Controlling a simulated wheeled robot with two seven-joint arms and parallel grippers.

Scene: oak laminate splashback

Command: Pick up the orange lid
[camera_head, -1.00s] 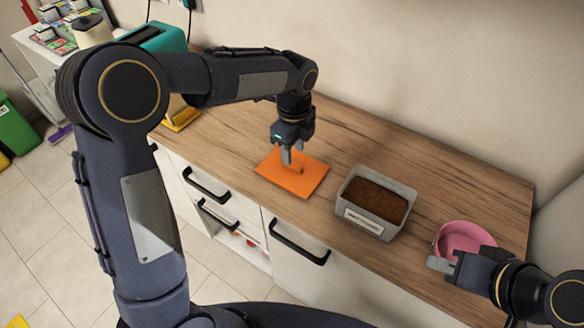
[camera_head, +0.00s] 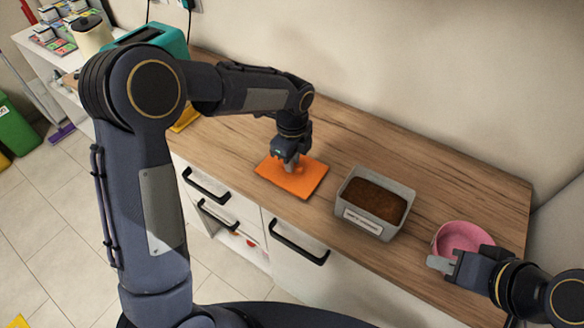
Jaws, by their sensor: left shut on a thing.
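The orange lid (camera_head: 306,185) is a flat square with a small raised handle. It lies on the wooden counter, left of the grey container. My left gripper (camera_head: 291,166) is down at the lid's middle, shut on its handle; the fingers partly hide the handle. The lid appears to rest flat on the counter. My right gripper (camera_head: 440,264) is at the lower right, beside the pink bowl; the gap between its fingers is not clear from this angle.
A grey container (camera_head: 350,212) with brown contents and a label stands right of the lid. A pink bowl (camera_head: 461,236) sits further right. A teal appliance (camera_head: 172,39) stands at the back left, behind my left arm. The counter (camera_head: 350,130) behind the lid is clear.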

